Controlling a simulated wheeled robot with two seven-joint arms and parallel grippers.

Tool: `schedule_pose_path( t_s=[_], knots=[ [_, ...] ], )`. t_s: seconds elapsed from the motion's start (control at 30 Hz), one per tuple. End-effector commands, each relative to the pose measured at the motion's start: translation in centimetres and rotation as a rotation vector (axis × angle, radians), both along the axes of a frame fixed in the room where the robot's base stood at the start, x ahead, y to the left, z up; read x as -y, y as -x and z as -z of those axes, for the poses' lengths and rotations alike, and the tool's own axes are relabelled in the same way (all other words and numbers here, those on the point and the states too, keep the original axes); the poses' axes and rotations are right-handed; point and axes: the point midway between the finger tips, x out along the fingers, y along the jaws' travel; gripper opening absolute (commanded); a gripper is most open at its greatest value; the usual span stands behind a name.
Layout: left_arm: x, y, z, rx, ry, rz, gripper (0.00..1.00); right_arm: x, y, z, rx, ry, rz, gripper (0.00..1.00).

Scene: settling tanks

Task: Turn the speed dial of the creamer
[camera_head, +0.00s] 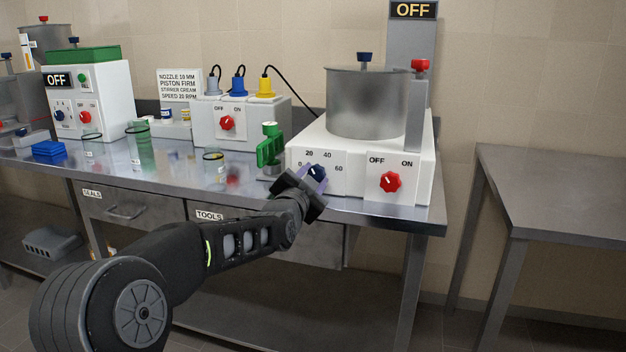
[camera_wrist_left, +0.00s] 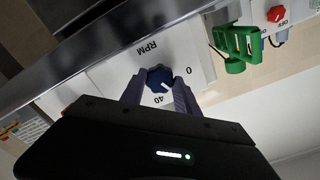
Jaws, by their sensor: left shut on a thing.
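The creamer is a white machine (camera_head: 345,148) with a steel drum (camera_head: 368,103) on top, and stands at the right end of the steel table. Its dark blue speed dial (camera_head: 319,171) is on the front face, with 0, 20, 40 and 60 printed around it. In the left wrist view the dial (camera_wrist_left: 158,79) sits between the two purple-grey fingers of my left gripper (camera_wrist_left: 160,92), which is shut on it. The dial's white mark points between 0 and 40, roughly at 20. The left gripper (camera_head: 313,180) partly covers the dial in the head view. My right gripper is not in view.
A red OFF/ON switch (camera_head: 390,182) is right of the dial, and an OFF sign (camera_head: 413,10) is above. A green clamp-like object (camera_head: 269,150) stands close left of the creamer. A white socket box (camera_head: 241,120) and glass jars are further left. A bare table (camera_head: 560,190) is at right.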

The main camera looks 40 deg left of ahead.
Motion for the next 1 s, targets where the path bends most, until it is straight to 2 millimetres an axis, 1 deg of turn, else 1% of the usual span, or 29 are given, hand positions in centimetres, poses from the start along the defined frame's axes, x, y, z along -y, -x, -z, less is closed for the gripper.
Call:
schedule_pose_path(
  t_s=[0.47,0.5,0.7,0.77,1.0],
  knots=[
    [0.0,0.0,0.04,-0.009,-0.021,0.0,0.0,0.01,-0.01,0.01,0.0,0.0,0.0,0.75],
    [0.0,0.0,0.04,-0.009,-0.021,0.0,0.39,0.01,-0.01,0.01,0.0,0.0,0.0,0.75],
    [0.01,0.0,0.03,-0.008,-0.021,0.001,0.55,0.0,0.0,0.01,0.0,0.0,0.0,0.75],
    [0.0,0.0,0.03,-0.008,-0.021,0.001,0.59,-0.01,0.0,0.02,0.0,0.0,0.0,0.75],
    [0.01,0.04,0.01,-0.007,-0.021,0.0,0.59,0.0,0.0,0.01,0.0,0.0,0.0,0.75]
  ],
)
